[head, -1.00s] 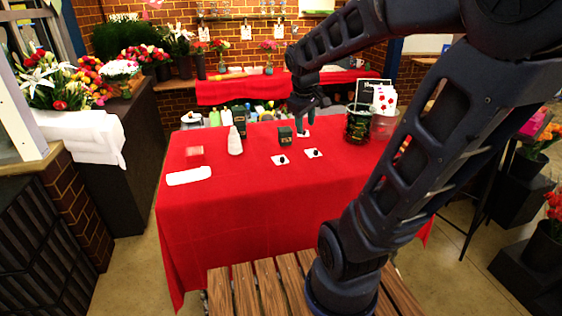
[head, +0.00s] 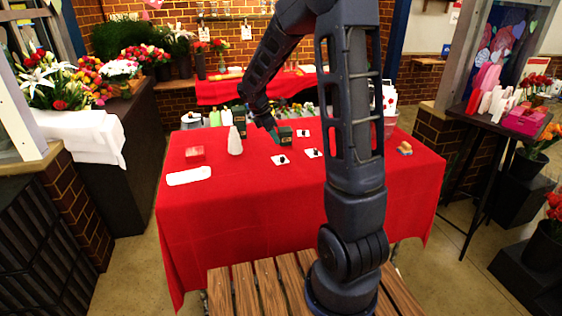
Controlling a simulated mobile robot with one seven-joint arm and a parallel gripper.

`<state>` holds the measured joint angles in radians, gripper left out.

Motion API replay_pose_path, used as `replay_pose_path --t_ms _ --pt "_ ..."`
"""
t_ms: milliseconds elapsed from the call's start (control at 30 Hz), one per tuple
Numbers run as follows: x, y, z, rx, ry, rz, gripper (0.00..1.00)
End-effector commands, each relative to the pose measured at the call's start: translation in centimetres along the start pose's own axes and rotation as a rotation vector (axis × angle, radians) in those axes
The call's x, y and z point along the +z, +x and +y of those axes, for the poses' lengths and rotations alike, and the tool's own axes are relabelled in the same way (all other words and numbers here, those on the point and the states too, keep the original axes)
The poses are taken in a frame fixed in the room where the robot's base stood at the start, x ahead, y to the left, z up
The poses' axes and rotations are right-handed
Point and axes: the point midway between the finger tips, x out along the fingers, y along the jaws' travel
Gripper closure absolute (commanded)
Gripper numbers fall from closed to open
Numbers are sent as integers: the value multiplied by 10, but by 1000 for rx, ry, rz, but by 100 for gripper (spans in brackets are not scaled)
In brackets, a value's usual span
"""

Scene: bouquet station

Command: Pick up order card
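I cannot tell which is the order card, as no writing is legible. My gripper (head: 275,136) is low over the table, at the left side of a small dark box (head: 287,136), behind the front card. It is too small and dark to see its fingers' opening or whether it touches the box.
My arm hides part of the right side. The table front is clear.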

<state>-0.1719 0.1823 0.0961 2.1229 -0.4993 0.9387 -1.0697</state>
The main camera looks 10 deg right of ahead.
Motion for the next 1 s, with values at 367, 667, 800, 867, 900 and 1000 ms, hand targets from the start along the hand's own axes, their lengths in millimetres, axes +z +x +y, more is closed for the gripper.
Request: replay_pose_path --t_ms 367,667,800,867,900,1000 --pt "-8 35 9 -10 -71 -13 60" --pt "-8 65 10 -8 -70 -13 60" --pt "-8 70 9 -8 -69 -12 60" --pt "-8 75 10 -8 -69 -12 60" --pt "-7 79 10 -9 -68 -12 60" --pt "-6 93 10 -10 -69 -13 60"
